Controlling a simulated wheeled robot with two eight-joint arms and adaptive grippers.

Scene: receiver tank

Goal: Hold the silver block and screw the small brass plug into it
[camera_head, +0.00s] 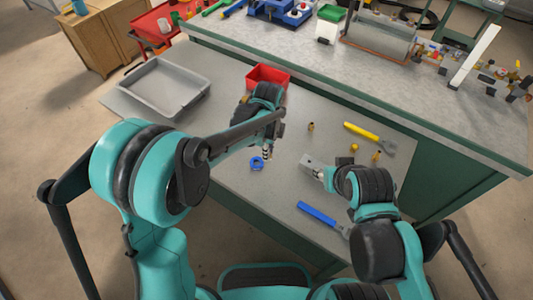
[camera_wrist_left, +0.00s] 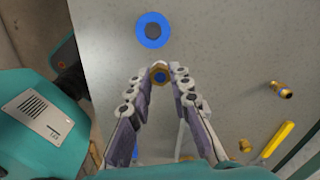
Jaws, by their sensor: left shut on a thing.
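The silver block (camera_head: 311,162) shows as a light grey piece at the tip of my right gripper (camera_head: 323,173), above the right middle of the table. The right fingers are mostly hidden by the hand but appear shut on the block. My left gripper (camera_head: 267,151) is to the left of the block and apart from it. In the left wrist view its fingertips (camera_wrist_left: 160,80) are shut on a small brass plug (camera_wrist_left: 159,72), which shows a hex-like brass rim and a dark bluish centre.
A blue ring (camera_head: 257,163) lies below the left gripper. Several brass fittings (camera_head: 310,126), a yellow-handled tool (camera_head: 362,131) and a blue-handled tool (camera_head: 318,213) lie on the table. A red bin (camera_head: 268,72) and an empty grey tray (camera_head: 137,88) stand farther back.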

